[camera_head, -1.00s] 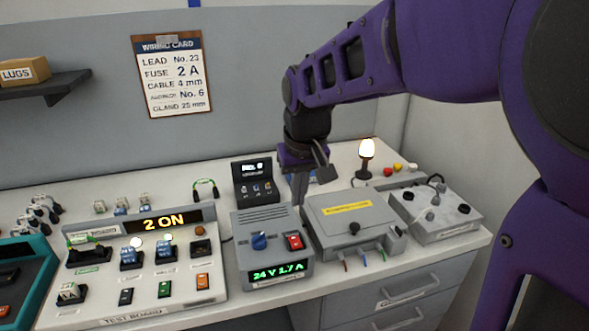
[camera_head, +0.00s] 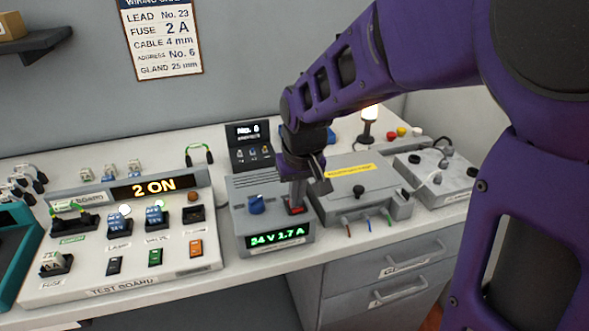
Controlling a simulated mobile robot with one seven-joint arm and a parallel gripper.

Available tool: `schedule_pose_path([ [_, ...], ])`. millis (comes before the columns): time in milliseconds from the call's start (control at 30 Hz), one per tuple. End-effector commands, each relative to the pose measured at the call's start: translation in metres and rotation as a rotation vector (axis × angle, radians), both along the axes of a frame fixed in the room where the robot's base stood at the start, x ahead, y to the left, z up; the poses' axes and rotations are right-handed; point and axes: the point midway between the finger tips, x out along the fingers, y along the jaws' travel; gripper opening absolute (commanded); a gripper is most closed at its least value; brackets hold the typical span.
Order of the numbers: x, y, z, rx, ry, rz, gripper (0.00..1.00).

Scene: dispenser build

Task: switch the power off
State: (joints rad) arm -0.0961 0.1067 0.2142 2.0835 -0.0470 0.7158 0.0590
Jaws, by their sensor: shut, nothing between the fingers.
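The power supply (camera_head: 240,240) is a grey box with a slotted top, a blue knob (camera_head: 256,204) and a green display (camera_head: 277,237) reading 24 V 1.7 A. Its red rocker switch (camera_head: 296,212) is mostly hidden; a bit of red shows below my fingertips. My gripper (camera_head: 296,205) is shut and empty, pointing down over the switch. Its tips are at or just above the switch; I cannot tell whether they touch it. The test board (camera_head: 125,285) at left has a lit display (camera_head: 143,187) reading 2 ON.
A grey box with a yellow label (camera_head: 349,171) stands close to the right of the supply. A small dark unit reading No. 6 (camera_head: 246,133) stands behind. A lit lamp (camera_head: 369,115) is at the back right. The bench's front strip is narrow.

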Motion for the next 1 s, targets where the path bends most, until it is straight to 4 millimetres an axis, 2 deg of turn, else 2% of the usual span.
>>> schedule_pose_path([
  [233, 0.0, 0.0, -0.001, 0.0, 0.001, 0.0, 0.0],
  [333, -0.003, -0.001, -0.009, 0.0, 0.002, 0.001, 0.0],
  [600, -0.002, 0.0, -0.006, 0.0, 0.001, 0.001, 0.0],
  [1000, 0.012, 0.003, 0.001, 0.001, 0.0, 0.0, 0.0],
])
